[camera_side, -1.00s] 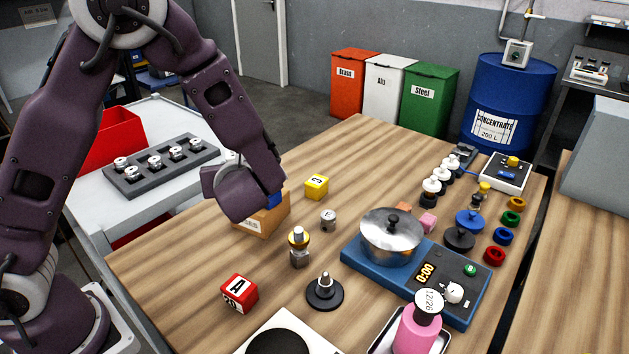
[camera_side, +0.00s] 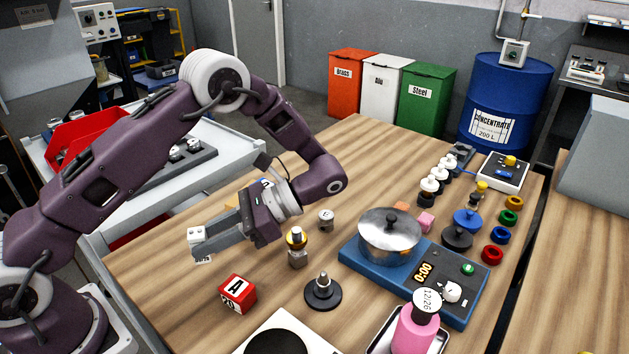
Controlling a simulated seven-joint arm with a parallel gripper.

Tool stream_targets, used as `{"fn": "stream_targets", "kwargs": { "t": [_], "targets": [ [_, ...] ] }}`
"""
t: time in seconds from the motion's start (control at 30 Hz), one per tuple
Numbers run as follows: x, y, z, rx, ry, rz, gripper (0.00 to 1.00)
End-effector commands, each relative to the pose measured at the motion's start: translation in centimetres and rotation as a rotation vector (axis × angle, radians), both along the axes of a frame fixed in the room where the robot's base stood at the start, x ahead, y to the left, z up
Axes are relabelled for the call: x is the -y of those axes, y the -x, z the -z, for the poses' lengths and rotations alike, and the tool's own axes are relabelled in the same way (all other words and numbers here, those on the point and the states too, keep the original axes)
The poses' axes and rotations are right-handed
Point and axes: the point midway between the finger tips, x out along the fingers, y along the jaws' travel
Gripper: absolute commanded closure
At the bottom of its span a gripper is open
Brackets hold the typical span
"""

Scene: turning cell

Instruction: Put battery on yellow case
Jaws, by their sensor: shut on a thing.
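My gripper (camera_side: 213,241) points left over the left part of the wooden table. Its jaws are shut on a small whitish block (camera_side: 197,233) with dark dots on top, which may be the battery; the picture is too small to be sure. A patch with a white label shows just below the fingertips. No yellow case shows clearly. A sliver of something yellow (camera_side: 585,351) shows at the bottom edge on the right.
Near the gripper are a red lettered cube (camera_side: 238,294), a brass-and-steel piece (camera_side: 297,248), a grey cylinder (camera_side: 326,219) and a black disc with a post (camera_side: 323,291). A pot (camera_side: 389,236) stands on a blue scale (camera_side: 437,283). The table's front left is clear.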

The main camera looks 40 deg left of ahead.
Motion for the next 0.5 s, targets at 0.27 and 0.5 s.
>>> {"fn": "stream_targets", "kwargs": {
  "t": [0.27,0.5],
  "targets": [
    [7.2,-3.1,0.4,-0.001,0.000,-0.772,1.00],
    [10.6,-12.2,-2.6,0.002,0.001,-1.489,1.00]
  ]
}}
